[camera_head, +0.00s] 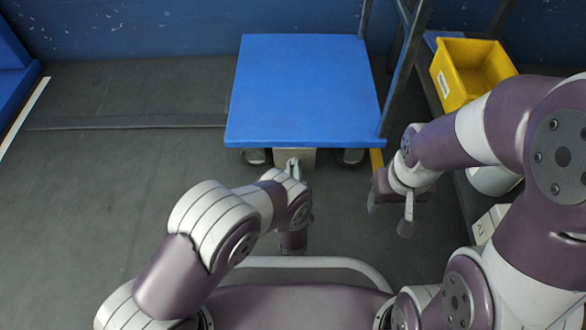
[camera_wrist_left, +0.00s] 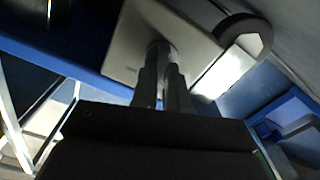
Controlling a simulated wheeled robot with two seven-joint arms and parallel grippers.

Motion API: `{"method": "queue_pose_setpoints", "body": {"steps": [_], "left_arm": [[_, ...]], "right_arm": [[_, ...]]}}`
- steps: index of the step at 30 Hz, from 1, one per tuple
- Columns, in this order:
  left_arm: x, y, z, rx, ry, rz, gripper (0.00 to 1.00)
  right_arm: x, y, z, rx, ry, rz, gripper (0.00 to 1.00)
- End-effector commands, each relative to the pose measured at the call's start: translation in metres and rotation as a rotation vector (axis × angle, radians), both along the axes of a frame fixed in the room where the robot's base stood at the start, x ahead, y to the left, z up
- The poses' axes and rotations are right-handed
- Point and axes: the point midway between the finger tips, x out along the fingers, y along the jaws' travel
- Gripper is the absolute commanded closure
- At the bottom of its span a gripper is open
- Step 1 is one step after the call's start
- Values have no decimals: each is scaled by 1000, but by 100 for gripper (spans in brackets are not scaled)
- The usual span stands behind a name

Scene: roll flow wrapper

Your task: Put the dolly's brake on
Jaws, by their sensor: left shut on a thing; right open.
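The dolly (camera_head: 305,90) has a flat blue deck and stands at the back middle of the floor. A beige metal housing (camera_head: 310,158) hangs under its near edge, between two casters; the left caster (camera_head: 256,156) and the right caster (camera_head: 350,157) show only in part. My left gripper (camera_head: 293,166) reaches up to this housing. In the left wrist view its fingers (camera_wrist_left: 163,80) are shut on a dark, rounded brake part (camera_wrist_left: 160,49) in front of a pale metal plate (camera_wrist_left: 140,25). The brake's exact position cannot be told. My right gripper (camera_head: 389,212) is open and empty, right of the dolly's near edge.
A yellow bin (camera_head: 468,72) stands on a low surface at the right. A dark upright post (camera_head: 403,65) rises by the dolly's right side. A blue object (camera_head: 12,70) is at the far left. The grey floor (camera_head: 115,170) on the left is clear.

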Motion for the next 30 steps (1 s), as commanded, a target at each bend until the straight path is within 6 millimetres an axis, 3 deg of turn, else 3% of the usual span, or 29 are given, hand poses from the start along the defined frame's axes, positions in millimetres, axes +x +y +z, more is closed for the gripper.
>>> {"method": "queue_pose_setpoints", "body": {"steps": [18,30], "left_arm": [[-1,-5,1,562,1,0,100],[0,-8,-1,808,1,0,100]], "right_arm": [[0,0,17,0,0,0,45],[0,0,20,0,0,0,45]]}}
